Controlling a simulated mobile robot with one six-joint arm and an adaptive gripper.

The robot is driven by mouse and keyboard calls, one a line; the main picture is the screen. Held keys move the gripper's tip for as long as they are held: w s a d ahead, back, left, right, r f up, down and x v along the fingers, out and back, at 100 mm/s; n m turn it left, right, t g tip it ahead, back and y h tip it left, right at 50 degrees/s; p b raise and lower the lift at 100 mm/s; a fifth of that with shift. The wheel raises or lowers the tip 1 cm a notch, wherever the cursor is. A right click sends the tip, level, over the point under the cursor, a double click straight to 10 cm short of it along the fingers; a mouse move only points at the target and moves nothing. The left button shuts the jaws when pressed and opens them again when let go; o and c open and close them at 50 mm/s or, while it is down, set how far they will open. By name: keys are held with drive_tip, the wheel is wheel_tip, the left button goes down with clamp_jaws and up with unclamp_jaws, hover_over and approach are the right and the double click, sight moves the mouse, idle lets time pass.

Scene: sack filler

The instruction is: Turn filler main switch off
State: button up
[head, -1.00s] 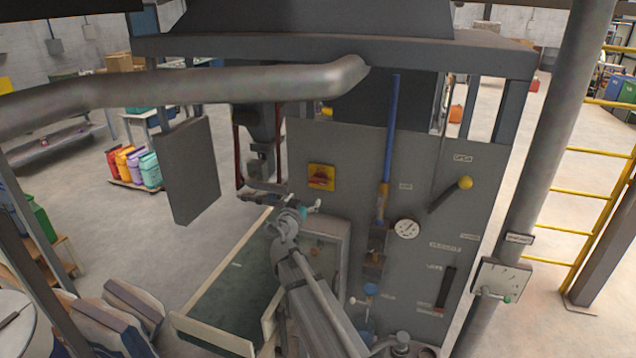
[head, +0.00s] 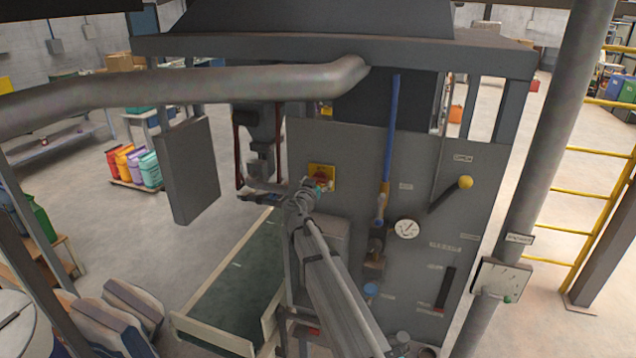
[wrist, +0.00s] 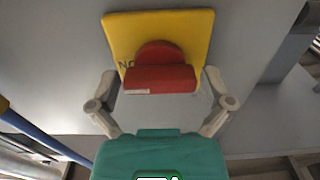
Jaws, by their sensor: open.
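The main switch is a red rotary handle (wrist: 160,75) on a yellow square plate (wrist: 190,28), fixed to the grey panel. In the wrist view the handle's grip bar lies across the picture, and part of a label shows at its left. The yellow plate also shows in the head view (head: 329,170), with my arm's end covering part of it. My gripper (wrist: 160,88) is open, with one finger at each side of the red handle. Whether the fingers touch the handle cannot be told. In the head view my gripper (head: 318,186) is at the switch, small and partly hidden.
On the panel to the right are a blue pipe (head: 390,140), a pressure gauge (head: 406,229) and a yellow-knobbed lever (head: 465,182). A thick grey pipe (head: 200,88) crosses above. A grey box (head: 188,170) hangs at the left.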

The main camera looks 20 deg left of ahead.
drive_tip(key=c, duration=0.9)
drive_tip(key=shift+o, duration=0.2)
drive_tip(key=shift+n, duration=0.3)
drive_tip(key=n, duration=0.8)
drive_tip(key=shift+n, duration=0.4)
drive_tip(key=n, duration=0.8)
drive_tip(key=shift+n, duration=0.3)
